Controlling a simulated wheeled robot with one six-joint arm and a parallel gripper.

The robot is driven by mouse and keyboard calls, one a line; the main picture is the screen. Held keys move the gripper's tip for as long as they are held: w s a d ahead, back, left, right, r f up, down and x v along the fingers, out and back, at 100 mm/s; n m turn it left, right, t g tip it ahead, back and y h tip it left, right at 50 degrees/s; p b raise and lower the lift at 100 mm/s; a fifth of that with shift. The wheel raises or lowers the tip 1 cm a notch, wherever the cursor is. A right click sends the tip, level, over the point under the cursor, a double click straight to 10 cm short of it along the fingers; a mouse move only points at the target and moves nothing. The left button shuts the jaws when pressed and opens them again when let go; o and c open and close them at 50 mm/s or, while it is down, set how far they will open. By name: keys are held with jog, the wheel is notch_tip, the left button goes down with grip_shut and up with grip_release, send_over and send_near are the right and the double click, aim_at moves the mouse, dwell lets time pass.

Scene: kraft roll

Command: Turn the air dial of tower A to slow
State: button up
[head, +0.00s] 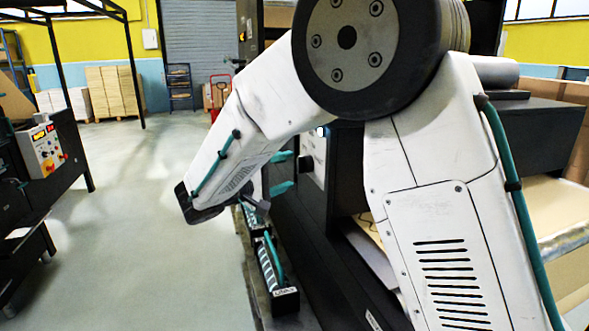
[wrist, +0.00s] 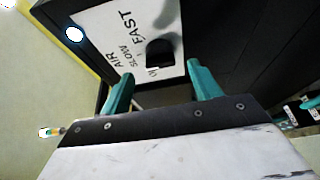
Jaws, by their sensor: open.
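The air dial (wrist: 160,52) is a black knob on a white panel (wrist: 110,30) printed AIR, SLOW and FAST in the wrist view. The panel appears sideways there, and the dial's pointing direction is hard to tell. My gripper (wrist: 159,72) has two teal fingers, open on either side of the dial's line and apart from it, with nothing between them. In the head view my gripper (head: 291,172) faces the white panel (head: 315,158), which my arm partly hides; the dial cannot be made out there. No tower letter is readable.
A lit round lamp (wrist: 75,34) sits beside the panel lettering. Low black trays with teal handles (head: 284,300) lie beneath my arm along the dark machine. Another machine with a control box (head: 44,150) stands at the left. The grey floor (head: 150,220) between is clear.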

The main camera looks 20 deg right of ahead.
jog(key=shift+v, duration=1.8)
jog(key=s+d+f+n+g+y, duration=0.1)
jog(key=s+d+f+g+y, duration=0.25)
jog(key=s, duration=0.45)
jog(key=s+d+f+g+y, duration=0.3)
jog(key=s+d+g, duration=0.15)
jog(key=s, duration=0.35)
jog(key=s+d+r+m+t+y, duration=0.1)
jog(key=s+m+y, duration=0.1)
jog(key=s+y, duration=0.3)
jog(key=s+d+r+m+t+y, duration=0.1)
jog(key=s+y, duration=0.4)
jog(key=s, duration=0.9)
jog(key=shift+d+r+m+t, duration=0.3)
jog(key=shift+d+r+m, duration=0.25)
jog(key=shift+m, duration=0.65)
